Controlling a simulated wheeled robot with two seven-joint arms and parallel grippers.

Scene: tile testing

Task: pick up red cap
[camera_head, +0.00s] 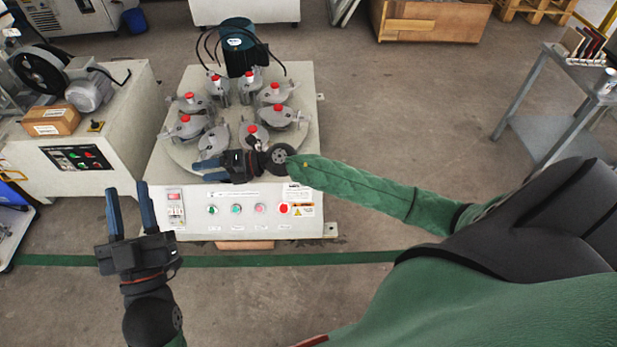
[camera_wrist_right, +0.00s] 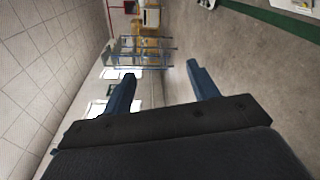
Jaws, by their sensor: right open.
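Several red caps sit on top of grey clamped jars in a ring on the round plate of the machine (camera_head: 165,205). One red cap (camera_head: 252,129) is at the near side, just above my right gripper in the head view. Others are at the left (camera_head: 184,118), the right (camera_head: 277,108) and the far side (camera_head: 249,74). My right gripper (camera_head: 205,170) is open and empty over the plate's near edge, pointing left; its blue fingers also show apart in the right wrist view (camera_wrist_right: 158,80). My left gripper (camera_head: 127,188) is open and empty, left of the machine's front panel.
A dark green motor (camera_head: 238,48) with black cables stands at the back of the machine. Another machine (camera_head: 75,160) with a grey motor stands to the left. A grey metal table (camera_head: 575,85) is at the right. The floor between is clear.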

